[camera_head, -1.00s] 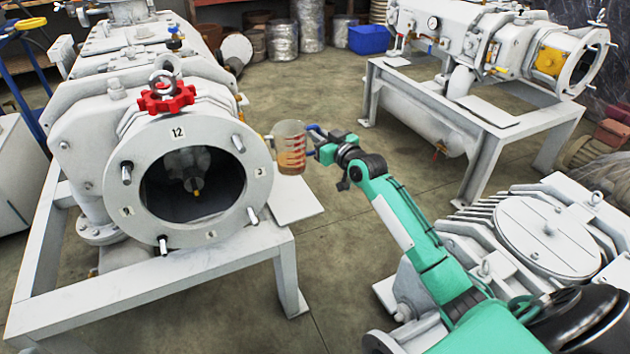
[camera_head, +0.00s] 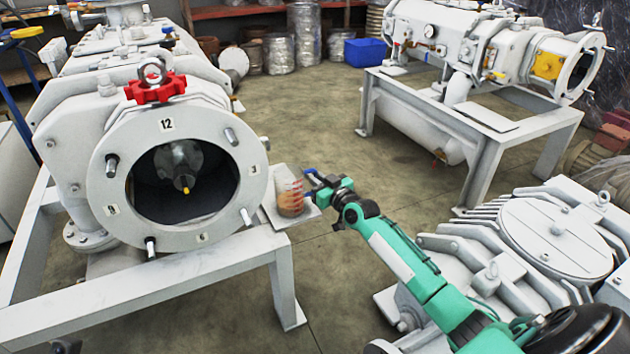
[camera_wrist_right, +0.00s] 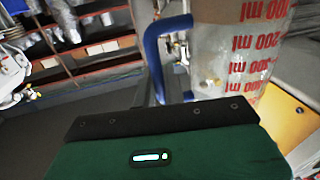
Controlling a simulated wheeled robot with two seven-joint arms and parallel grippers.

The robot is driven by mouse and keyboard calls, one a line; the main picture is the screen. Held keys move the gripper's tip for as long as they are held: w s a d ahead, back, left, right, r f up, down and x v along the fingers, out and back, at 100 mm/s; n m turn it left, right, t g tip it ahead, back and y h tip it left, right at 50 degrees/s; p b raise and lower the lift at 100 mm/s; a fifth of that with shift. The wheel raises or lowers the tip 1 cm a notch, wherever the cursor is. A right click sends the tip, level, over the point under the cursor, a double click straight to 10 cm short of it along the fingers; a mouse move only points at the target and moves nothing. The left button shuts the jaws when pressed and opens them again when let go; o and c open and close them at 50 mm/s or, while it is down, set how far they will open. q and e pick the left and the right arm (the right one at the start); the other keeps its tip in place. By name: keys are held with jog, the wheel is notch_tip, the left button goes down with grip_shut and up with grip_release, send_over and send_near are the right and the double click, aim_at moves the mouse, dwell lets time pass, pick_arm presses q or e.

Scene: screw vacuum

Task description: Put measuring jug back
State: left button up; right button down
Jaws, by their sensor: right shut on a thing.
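The measuring jug (camera_head: 289,195) is clear with red markings and holds a brownish liquid. It is upright or nearly so, right of the round flange of the left vacuum machine (camera_head: 105,190). Behind it is a flat light plate (camera_head: 310,212) on that machine's frame; I cannot tell whether the jug touches it. My right gripper (camera_head: 316,184) is shut on the jug's blue handle from the right. In the right wrist view the jug (camera_wrist_right: 240,50) shows large red ml marks upside down, with its blue handle (camera_wrist_right: 155,50) beside it. The fingertips are mostly hidden there. My left gripper is not in view.
A second white machine on a frame (camera_head: 480,125) stands at the back right. A ribbed white unit (camera_head: 545,235) is at the lower right, beneath my right arm. A blue crate (camera_head: 365,52) and metal drums stand at the back. The floor between is clear.

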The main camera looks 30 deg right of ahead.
jog(key=c, duration=1.5)
grip_release()
